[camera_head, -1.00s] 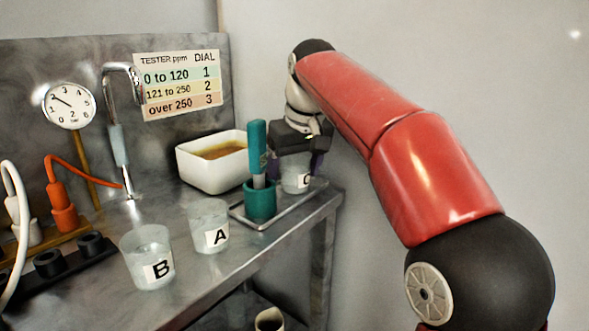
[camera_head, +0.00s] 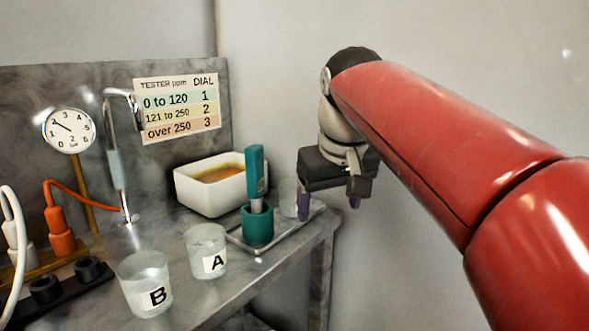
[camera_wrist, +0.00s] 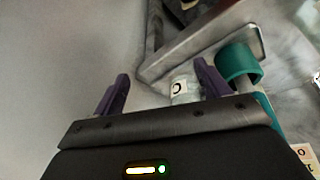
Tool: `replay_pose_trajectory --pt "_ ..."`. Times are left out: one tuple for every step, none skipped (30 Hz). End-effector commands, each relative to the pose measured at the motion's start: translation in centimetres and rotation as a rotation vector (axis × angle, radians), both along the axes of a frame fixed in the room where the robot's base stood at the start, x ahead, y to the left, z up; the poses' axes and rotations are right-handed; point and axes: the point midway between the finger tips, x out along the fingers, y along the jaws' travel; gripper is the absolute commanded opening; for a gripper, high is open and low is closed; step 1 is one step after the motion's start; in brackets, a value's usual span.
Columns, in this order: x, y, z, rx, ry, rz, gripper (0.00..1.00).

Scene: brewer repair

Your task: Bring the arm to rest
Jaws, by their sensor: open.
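My gripper (camera_head: 329,202) is open and empty, its two purple fingers pointing down beyond the right edge of the metal bench. In the wrist view my gripper (camera_wrist: 160,92) shows its fingers spread apart. Cup C (camera_head: 288,198) stands on the bench at the back right corner, just left of my gripper and partly hidden by a finger. In the wrist view cup C (camera_wrist: 184,87) shows its label between the fingers, but farther off. My red arm reaches in from the right.
A teal holder (camera_head: 257,226) with a teal tester (camera_head: 255,172) stands left of cup C on a metal tray (camera_head: 285,235). A white basin (camera_head: 206,203) is behind. Cups A (camera_head: 206,238) and B (camera_head: 147,270) stand nearer. Space right of the bench is clear.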

Motion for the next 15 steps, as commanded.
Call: replay_pose_trajectory --pt "-1.9 -1.2 -1.3 -0.001 -0.012 -0.033 0.75" --pt "-2.8 -1.9 -2.2 0.000 -0.020 -0.054 0.75" --pt "-4.0 -2.7 -3.4 0.003 -0.029 -0.080 0.75" --pt "-5.0 -3.4 -4.4 0.006 -0.037 -0.099 0.75" --pt "-6.0 -4.0 -5.4 0.009 -0.043 -0.118 0.75" --pt "-7.3 -4.8 -6.9 0.014 -0.053 -0.144 0.75" --pt "-8.3 -5.4 -8.0 0.019 -0.060 -0.162 0.75" --pt "-9.3 -6.0 -9.2 0.024 -0.067 -0.182 0.75" --pt "-10.6 -6.7 -10.8 0.032 -0.076 -0.205 0.75" --pt "-11.5 -7.2 -12.0 0.038 -0.081 -0.222 0.75" --pt "-12.4 -7.6 -13.2 0.044 -0.088 -0.238 0.75" --pt "-13.5 -8.1 -14.6 0.052 -0.095 -0.258 0.75" --pt "-14.2 -8.4 -15.6 0.058 -0.100 -0.270 0.75" --pt "-14.8 -8.6 -16.6 0.064 -0.104 -0.280 0.75" --pt "-15.6 -8.9 -17.7 0.070 -0.109 -0.293 0.75"
